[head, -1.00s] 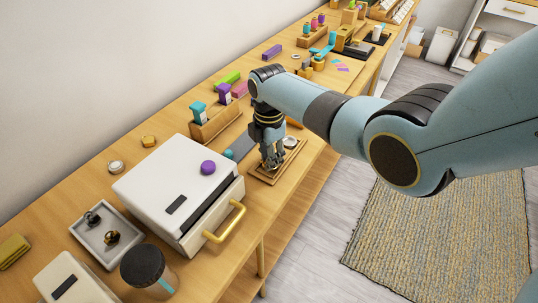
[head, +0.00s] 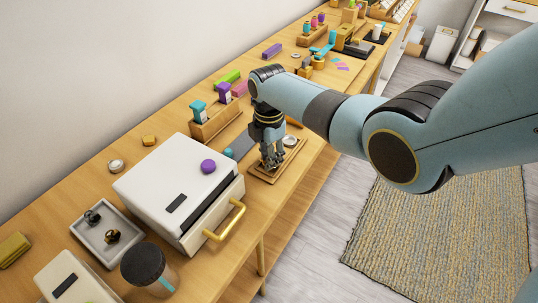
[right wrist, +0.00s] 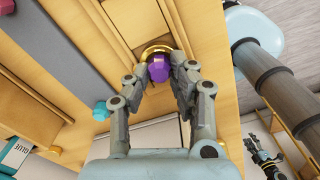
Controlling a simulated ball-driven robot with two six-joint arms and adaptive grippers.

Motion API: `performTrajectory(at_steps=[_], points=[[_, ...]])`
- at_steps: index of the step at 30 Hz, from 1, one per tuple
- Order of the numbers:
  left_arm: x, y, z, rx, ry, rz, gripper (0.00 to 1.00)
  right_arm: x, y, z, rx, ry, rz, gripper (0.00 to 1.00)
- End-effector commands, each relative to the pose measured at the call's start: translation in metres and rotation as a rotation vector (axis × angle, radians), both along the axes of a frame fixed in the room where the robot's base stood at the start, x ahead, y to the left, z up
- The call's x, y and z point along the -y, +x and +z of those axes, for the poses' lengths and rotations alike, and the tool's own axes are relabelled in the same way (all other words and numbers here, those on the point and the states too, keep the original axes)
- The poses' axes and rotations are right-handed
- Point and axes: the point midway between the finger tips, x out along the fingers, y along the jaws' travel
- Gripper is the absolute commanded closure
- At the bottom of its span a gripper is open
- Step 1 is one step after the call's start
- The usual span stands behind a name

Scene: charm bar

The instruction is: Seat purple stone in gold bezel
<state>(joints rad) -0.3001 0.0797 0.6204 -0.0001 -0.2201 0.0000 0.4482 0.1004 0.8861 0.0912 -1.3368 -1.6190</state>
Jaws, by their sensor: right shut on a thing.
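The purple stone (right wrist: 158,70) is a faceted piece between the fingertips of my right gripper (right wrist: 160,74) in the right wrist view. The gripper is shut on it. The gold bezel (right wrist: 155,49) is a round gold rim directly by the stone, partly hidden by it and the fingers. I cannot tell whether the stone touches it or sits inside. In the head view my right gripper (head: 270,162) points down over a small wooden tray (head: 264,178), hiding stone and bezel. What looks like my left gripper (right wrist: 264,152) shows small at the lower right of the wrist view; its jaws are unclear.
A white cabinet (head: 150,180) with a gold handle and a purple knob (head: 208,166) stands near the tray. A silver disc (head: 290,141) lies at the tray's far end. A wooden rack (head: 215,124) with small bottles stands behind. The table's front edge is close on the right.

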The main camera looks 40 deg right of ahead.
Motion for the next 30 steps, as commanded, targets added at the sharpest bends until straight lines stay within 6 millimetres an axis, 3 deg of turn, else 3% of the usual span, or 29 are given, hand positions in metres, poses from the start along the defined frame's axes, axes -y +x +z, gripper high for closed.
performTrajectory(at_steps=[3, 4, 9, 20, 26, 30], points=[[0.0, 0.0, 0.0, 0.0, 0.0, 0.0, 0.6, 0.0, -0.001, -0.001, -0.002, 0.001, 0.0, 0.95], [0.0, 0.0, 0.0, 0.0, 0.0, 0.0, 0.6, 0.0, -0.001, -0.001, -0.002, 0.001, 0.0, 0.74], [0.0, 0.0, 0.0, 0.0, 0.0, 0.0, 0.6, 0.0, -0.001, -0.002, -0.002, 0.001, 0.0, 0.52], [-0.002, -0.001, 0.0, -0.001, 0.002, 0.0, 0.6, 0.0, 0.0, 0.003, 0.001, 0.0, 0.0, 0.51], [-0.001, -0.001, 0.0, -0.001, 0.001, 0.0, 0.6, 0.0, 0.0, 0.032, 0.003, 0.0, 0.001, 0.51], [-0.001, 0.0, 0.0, 0.0, 0.001, 0.0, 0.6, 0.0, 0.0, 0.066, 0.003, 0.0, 0.0, 0.51]])
